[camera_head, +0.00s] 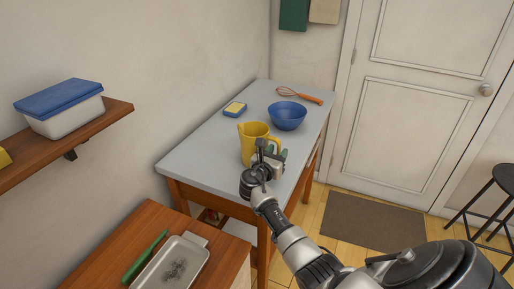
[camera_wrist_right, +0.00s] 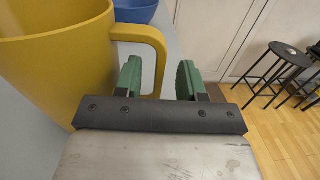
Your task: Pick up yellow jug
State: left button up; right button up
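The yellow jug (camera_head: 253,140) stands upright near the front right part of the grey table, its handle facing right. In the right wrist view, the jug (camera_wrist_right: 55,65) fills the left side. My right gripper (camera_head: 276,153) is at the handle, with green fingertips. In the wrist view the right gripper (camera_wrist_right: 160,78) is open. One finger shows over the handle's opening and the other outside it, with the handle's outer bar between them. Small gaps show on both sides of the bar. My left gripper is out of view.
A blue bowl (camera_head: 287,116) stands just behind the jug. A sponge on a blue holder (camera_head: 235,109) and a whisk (camera_head: 299,95) lie farther back on the grey table (camera_head: 195,160). A wooden cabinet with a metal tray (camera_head: 151,278) is at front left. A shelf (camera_head: 112,110) is on the wall.

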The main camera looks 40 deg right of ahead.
grip_shut()
jog(key=shift+r, duration=0.15)
